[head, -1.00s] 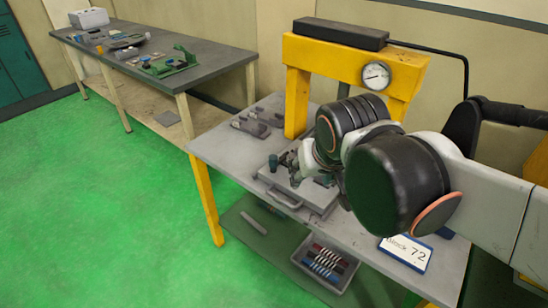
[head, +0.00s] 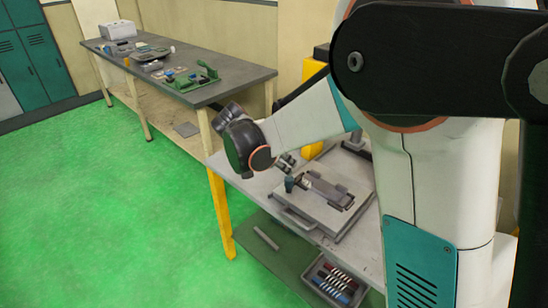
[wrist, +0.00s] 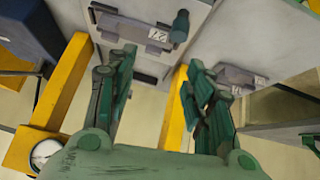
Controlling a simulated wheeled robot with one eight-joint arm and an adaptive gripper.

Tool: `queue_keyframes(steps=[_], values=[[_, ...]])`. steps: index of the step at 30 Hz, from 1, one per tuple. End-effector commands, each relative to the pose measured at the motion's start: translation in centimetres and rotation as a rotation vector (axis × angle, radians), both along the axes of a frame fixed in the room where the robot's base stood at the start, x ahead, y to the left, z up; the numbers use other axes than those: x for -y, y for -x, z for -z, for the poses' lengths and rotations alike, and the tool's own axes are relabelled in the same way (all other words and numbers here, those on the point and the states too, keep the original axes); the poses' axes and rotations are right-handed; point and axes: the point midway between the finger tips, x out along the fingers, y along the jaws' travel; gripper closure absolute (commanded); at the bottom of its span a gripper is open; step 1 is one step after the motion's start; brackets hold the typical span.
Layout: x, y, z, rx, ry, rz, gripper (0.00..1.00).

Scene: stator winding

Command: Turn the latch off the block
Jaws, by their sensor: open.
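A grey plate (head: 297,219) lies on the near table with a grey bar-like part (head: 325,188) on it, which looks like the latch on its block; I cannot clearly separate the two. A dark teal knob (head: 290,184) stands at the bar's left end. The wrist view shows a teal knob (wrist: 180,26) beside a grey part with a white label (wrist: 157,36). My gripper (wrist: 160,62) is open and empty, its green fingers well apart and not visibly touching the knob.
The yellow press frame (head: 313,72) stands behind the plate, mostly covered by my arm. Its gauge (wrist: 46,152) shows in the wrist view. Small grey parts (head: 286,162) lie behind the plate. A bin of coloured items (head: 333,280) sits below; a long bench (head: 180,72) stands farther back.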

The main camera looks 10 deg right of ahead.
Motion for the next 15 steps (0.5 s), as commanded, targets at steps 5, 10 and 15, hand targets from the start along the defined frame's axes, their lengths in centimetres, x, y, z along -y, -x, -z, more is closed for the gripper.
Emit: queue_keyframes(steps=[5,10,15], values=[[-2.5,-1.6,2.5,0.084,0.052,0.143,0.52],[-3.5,-2.0,3.7,0.134,0.077,0.216,0.52],[-3.1,-2.3,4.5,0.145,0.082,0.232,0.52]])
